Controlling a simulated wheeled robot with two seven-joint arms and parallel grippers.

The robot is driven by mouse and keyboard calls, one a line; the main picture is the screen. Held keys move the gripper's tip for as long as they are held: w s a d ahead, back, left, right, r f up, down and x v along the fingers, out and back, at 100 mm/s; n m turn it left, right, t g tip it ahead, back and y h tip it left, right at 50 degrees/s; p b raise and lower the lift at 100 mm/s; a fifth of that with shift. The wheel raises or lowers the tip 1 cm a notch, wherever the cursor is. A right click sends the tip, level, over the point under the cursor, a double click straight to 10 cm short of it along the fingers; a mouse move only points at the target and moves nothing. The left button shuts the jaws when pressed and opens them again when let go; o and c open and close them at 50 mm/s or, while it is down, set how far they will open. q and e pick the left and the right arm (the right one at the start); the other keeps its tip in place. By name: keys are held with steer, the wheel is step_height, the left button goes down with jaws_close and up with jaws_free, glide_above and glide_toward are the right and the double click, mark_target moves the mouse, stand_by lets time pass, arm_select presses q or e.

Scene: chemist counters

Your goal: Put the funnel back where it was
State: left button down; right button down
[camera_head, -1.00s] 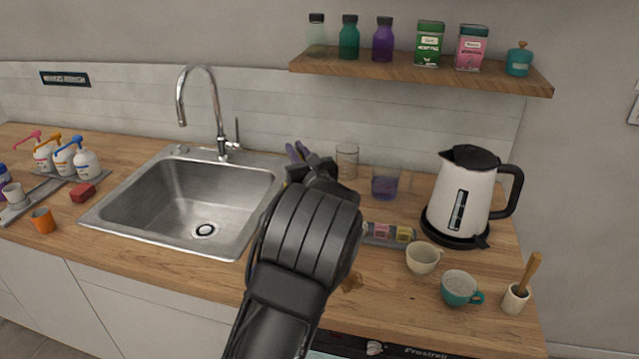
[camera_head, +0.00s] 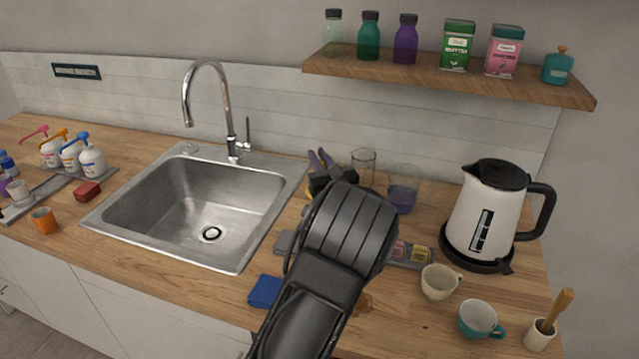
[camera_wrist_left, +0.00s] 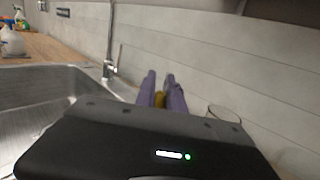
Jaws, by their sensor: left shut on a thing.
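My left gripper (camera_head: 319,161) reaches over the counter between the sink and the clear glass, its purple fingers pointing away from me. In the left wrist view the fingers (camera_wrist_left: 162,90) are closed on a small yellow piece (camera_wrist_left: 160,100), which I take to be the funnel. Most of it is hidden by the fingers and the gripper body, so its shape and its distance from the counter cannot be told. My right gripper is not in view.
A clear glass (camera_head: 362,168) and a beaker of purple liquid (camera_head: 402,197) stand just right of the gripper. The sink (camera_head: 160,225) is left. A grey tray (camera_head: 412,262), two cups, a kettle (camera_head: 485,215) and a blue cloth (camera_head: 265,291) surround my arm. A shelf (camera_head: 440,79) hangs above.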

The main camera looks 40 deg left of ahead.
arm_select(q)
steer(key=shift+f, duration=0.9)
step_height(320, 180, down, 4)
steer(key=shift+r, duration=0.2)
steer(key=shift+f, duration=0.1)
steer(key=shift+f, duration=0.25)
steer(key=c, duration=1.4)
jaws_free()
steer(key=shift+r, duration=0.1)
steer(key=shift+c, duration=0.2)
